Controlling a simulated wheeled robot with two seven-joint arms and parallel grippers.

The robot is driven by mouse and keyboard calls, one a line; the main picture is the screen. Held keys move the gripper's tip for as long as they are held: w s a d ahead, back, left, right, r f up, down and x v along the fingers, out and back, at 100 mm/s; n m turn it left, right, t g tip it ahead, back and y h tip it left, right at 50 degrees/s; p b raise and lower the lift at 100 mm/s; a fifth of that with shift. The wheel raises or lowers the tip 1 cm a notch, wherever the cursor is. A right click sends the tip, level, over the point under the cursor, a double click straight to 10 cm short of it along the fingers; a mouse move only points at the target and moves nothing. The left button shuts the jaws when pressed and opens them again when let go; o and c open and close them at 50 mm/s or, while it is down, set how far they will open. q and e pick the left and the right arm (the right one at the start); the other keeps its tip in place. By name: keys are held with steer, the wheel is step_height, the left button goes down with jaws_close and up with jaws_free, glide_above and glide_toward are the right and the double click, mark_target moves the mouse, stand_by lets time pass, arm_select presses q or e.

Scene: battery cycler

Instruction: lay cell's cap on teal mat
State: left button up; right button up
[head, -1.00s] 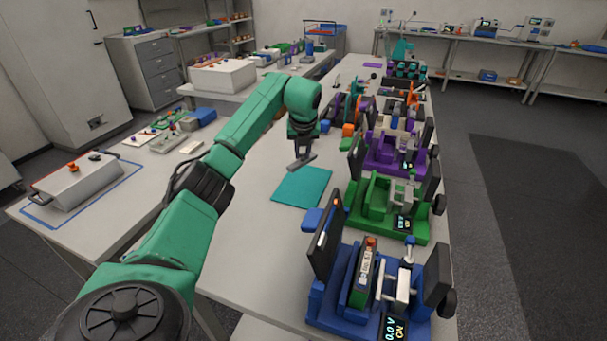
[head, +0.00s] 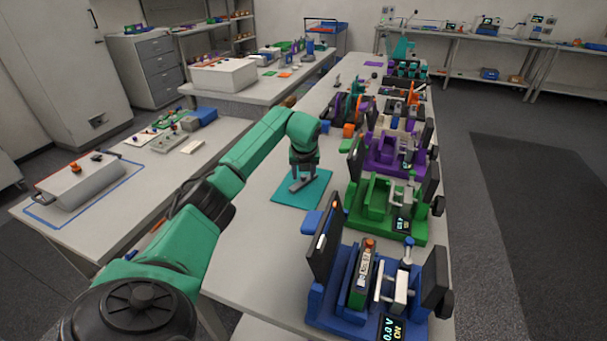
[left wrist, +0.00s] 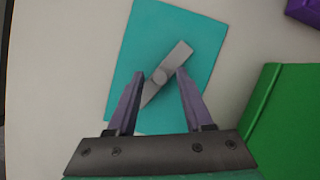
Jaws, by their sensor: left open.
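The teal mat (head: 287,201) lies flat on the long bench, left of the green cycler station. In the head view the gripper (head: 302,176) points down over the mat and partly hides the cap. A cell (head: 362,277) with an orange top stands in the blue station. My right gripper is out of view.
The blue station (head: 330,307), the green station (head: 375,225) and a purple station (head: 395,155) line the bench's right side. A small blue block (head: 313,221) sits near the mat's front right corner. Bare bench lies in front of the mat.

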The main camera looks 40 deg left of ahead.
arm_select(q)
steer(key=b+v, duration=0.1)
steer(key=v, duration=1.1)
steer(key=shift+b, duration=0.3)
